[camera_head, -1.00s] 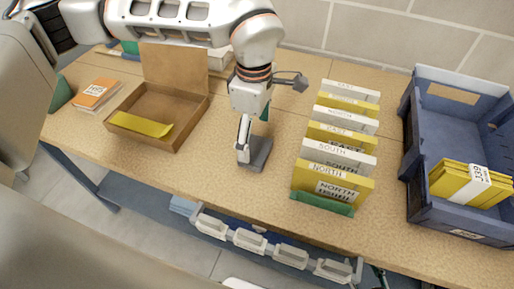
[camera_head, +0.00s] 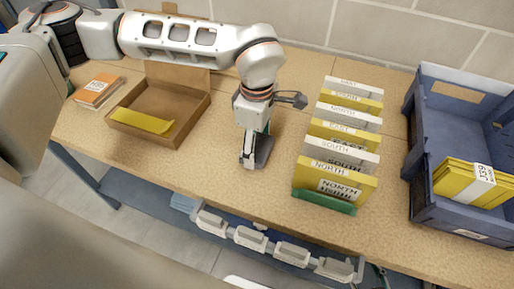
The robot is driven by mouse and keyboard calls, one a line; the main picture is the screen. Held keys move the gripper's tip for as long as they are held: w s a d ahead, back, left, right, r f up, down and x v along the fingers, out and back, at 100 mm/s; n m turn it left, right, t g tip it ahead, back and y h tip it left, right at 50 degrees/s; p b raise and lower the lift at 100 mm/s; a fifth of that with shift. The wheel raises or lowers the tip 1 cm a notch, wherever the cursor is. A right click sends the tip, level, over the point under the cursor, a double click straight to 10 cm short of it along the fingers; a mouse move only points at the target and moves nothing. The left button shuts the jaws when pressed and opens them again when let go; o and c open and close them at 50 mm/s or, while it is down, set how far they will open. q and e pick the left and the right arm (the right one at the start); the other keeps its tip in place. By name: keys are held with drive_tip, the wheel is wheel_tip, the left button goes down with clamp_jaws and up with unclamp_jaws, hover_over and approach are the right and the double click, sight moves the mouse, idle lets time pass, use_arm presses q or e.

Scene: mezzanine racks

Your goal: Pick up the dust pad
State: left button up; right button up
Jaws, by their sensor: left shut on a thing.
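A dark grey pad (camera_head: 264,150), which I take to be the dust pad, is at the middle of the table, left of the row of upright cards. My left gripper (camera_head: 250,156) comes down from above and is shut on it. White finger parts cover its left side, so its full shape is partly hidden. I cannot tell whether the pad touches the table. My right gripper is not in view.
A rack of white and yellow cards (camera_head: 338,165) stands close on the right. Beyond it is a blue crate (camera_head: 424,190) with yellow packets (camera_head: 465,180). An open cardboard box (camera_head: 185,137) and a small orange-topped stack (camera_head: 97,90) lie left. Table between is clear.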

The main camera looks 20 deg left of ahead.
sight(257, 146)
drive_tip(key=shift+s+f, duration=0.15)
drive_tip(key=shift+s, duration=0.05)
use_arm(q)
wheel_tip(257, 146, up, 20)
drive_tip(key=p, duration=0.2)
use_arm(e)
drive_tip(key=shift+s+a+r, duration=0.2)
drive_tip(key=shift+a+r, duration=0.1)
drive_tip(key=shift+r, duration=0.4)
use_arm(q)
drive_tip(key=shift+o, duration=1.4)
drive_tip(key=shift+c, duration=1.3)
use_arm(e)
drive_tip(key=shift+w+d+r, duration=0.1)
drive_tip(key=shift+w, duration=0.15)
